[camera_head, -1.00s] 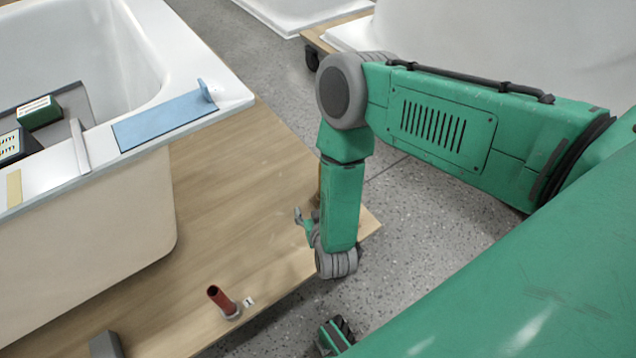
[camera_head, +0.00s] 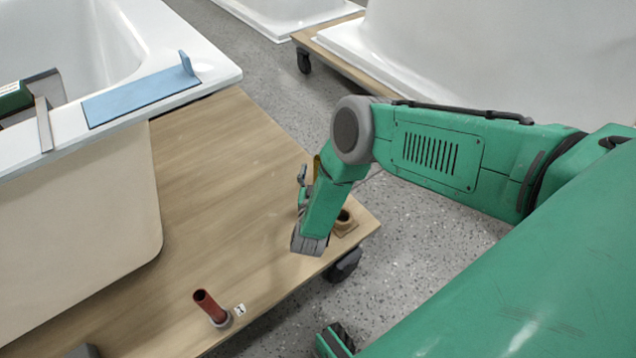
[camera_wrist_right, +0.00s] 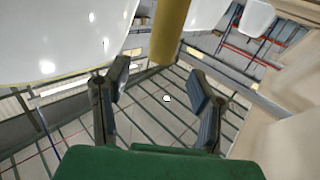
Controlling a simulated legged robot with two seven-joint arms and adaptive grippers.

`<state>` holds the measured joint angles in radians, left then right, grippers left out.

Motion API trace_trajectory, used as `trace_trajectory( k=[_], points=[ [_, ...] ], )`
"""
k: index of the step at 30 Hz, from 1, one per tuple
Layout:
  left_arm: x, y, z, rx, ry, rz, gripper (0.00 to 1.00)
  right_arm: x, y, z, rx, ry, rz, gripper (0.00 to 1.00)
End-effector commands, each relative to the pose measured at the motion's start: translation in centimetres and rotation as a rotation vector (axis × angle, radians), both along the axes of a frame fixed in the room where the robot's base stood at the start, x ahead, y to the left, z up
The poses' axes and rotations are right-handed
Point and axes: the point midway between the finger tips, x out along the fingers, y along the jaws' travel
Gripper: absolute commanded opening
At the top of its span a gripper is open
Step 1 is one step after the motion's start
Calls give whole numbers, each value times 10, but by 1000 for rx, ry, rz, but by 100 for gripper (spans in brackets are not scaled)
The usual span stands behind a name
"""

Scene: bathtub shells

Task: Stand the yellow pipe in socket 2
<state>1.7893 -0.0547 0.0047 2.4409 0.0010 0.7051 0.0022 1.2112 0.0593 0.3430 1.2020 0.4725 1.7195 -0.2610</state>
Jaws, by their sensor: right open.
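The yellow pipe (camera_wrist_right: 170,30) shows in the right wrist view, coming down from the top edge with its end just beyond the gap between my fingers. In the head view only a small yellow part (camera_head: 317,166) shows beside my forearm; the rest is hidden. My right gripper (camera_head: 302,187) is open, largely hidden behind its wrist; its two spread fingers show in the wrist view (camera_wrist_right: 160,90) with nothing between them. A brown socket (camera_head: 345,222) with an open hole sits near the board's right corner, partly behind my wrist. I cannot read its number.
A red pipe (camera_head: 209,305) stands in a grey socket by a small label (camera_head: 240,310) near the board's front edge. A white tub (camera_head: 70,170) with a blue tray (camera_head: 140,95) on its rim fills the left. The wooden board (camera_head: 225,190) between is clear.

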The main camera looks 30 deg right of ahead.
Motion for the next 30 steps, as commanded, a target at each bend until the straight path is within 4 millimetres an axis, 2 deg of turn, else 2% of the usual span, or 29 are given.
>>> trace_trajectory(
  k=[5,12,19,20,21,24,30],
  points=[
    [0,0,-11,0,0,0,40,12,-9,-4,0,-4,-2,51],
    [0,0,-28,0,0,0,40,39,-30,-7,0,-2,0,51],
    [0,0,-27,0,0,0,40,42,-32,-4,-1,-1,1,51],
    [0,0,-27,0,0,0,40,42,-32,-4,-1,-1,1,47],
    [0,0,-27,0,0,0,40,41,-32,-4,-1,-1,1,33],
    [0,0,-27,0,0,0,40,41,-31,-4,-1,-1,1,0],
    [0,0,-27,0,0,0,40,41,-31,-4,-1,-1,1,0]
  ],
)
